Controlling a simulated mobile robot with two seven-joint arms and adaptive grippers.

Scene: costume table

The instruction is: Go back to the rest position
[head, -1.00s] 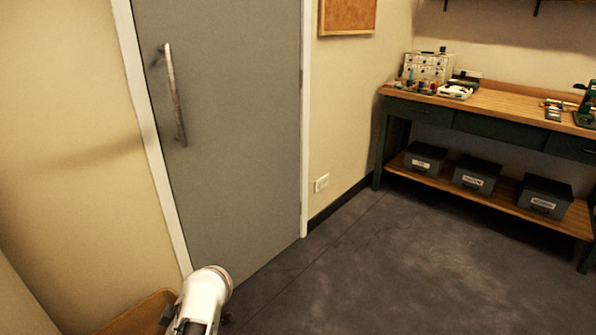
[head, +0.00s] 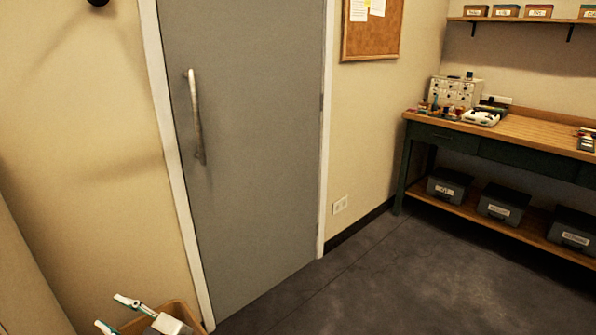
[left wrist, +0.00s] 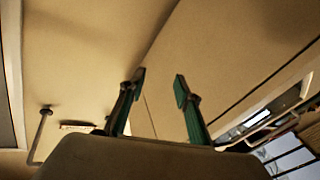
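My left gripper (head: 110,312) shows at the lower left of the head view, in front of a tan bin. Its two fingers are spread with nothing between them. In the left wrist view the gripper (left wrist: 159,83) also has its green-and-black fingers apart and empty, with plain beige surfaces beyond. My right gripper is in neither view.
A tan bin (head: 184,311) stands low by the wall, partly hidden by my gripper. A grey door (head: 250,130) with a long handle is behind. A workbench (head: 520,130) with dark boxes beneath stands right. The dark floor (head: 380,285) between is clear.

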